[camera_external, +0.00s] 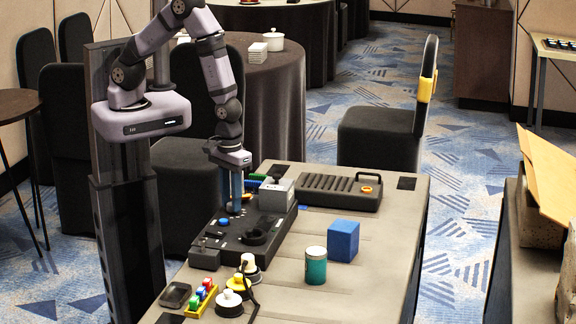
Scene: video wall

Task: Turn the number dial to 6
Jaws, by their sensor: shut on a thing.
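A black control console (226,248) lies on the grey table, near its left edge. My gripper (233,211) points straight down at the upper part of this console. Its fingers are shut on a small knob there, mostly hidden by the fingers. I cannot read any numbers, so I cannot tell whether this knob is the number dial or what it is set to. A round black part (257,237) stands on the console just in front and to the right of my gripper. A small blue knob (223,221) shows close to the left of the fingers.
A grey box (276,195) stands right of my gripper. A blue cube (343,240) and a teal can (316,265) stand right.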

